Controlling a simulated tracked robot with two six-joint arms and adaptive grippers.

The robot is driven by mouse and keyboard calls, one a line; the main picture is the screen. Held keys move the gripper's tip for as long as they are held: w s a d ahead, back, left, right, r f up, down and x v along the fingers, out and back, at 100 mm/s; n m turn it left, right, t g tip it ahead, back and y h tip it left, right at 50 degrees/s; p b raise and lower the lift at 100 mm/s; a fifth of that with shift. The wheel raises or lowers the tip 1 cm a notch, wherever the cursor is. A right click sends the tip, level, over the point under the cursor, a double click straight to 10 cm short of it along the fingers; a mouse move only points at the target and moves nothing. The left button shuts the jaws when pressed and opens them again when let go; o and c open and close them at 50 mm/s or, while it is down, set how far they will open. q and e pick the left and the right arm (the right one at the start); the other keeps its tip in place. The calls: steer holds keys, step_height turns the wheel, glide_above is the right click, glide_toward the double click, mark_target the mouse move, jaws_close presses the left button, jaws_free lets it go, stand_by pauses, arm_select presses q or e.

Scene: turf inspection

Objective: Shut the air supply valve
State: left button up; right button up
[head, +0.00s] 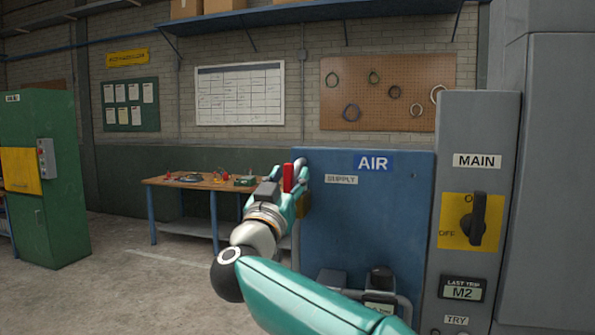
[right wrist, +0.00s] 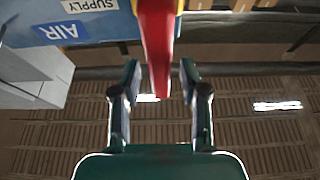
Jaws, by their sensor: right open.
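The blue air panel (head: 395,215) carries an AIR sign and a SUPPLY label (head: 341,180). The red valve lever (head: 288,178) stands upright at the panel's left side in the head view. My right gripper (head: 293,172) is at the lever, with its fingers around it. In the right wrist view the red lever (right wrist: 157,45) reaches down between the open fingertips of my right gripper (right wrist: 158,72), with a gap visible on both sides. The valve body behind the lever is mostly hidden by my gripper. My left gripper is not in view.
A grey MAIN panel (head: 470,125) with a black rotary switch (head: 473,218) stands right of the blue panel. Pipework (head: 375,290) sits low on the blue panel. A workbench (head: 170,183) with small items and a green cabinet (head: 50,235) stand left. Floor between is clear.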

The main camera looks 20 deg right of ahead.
steer(key=shift+w, duration=0.1)
jaws_close()
stand_by(0.3)
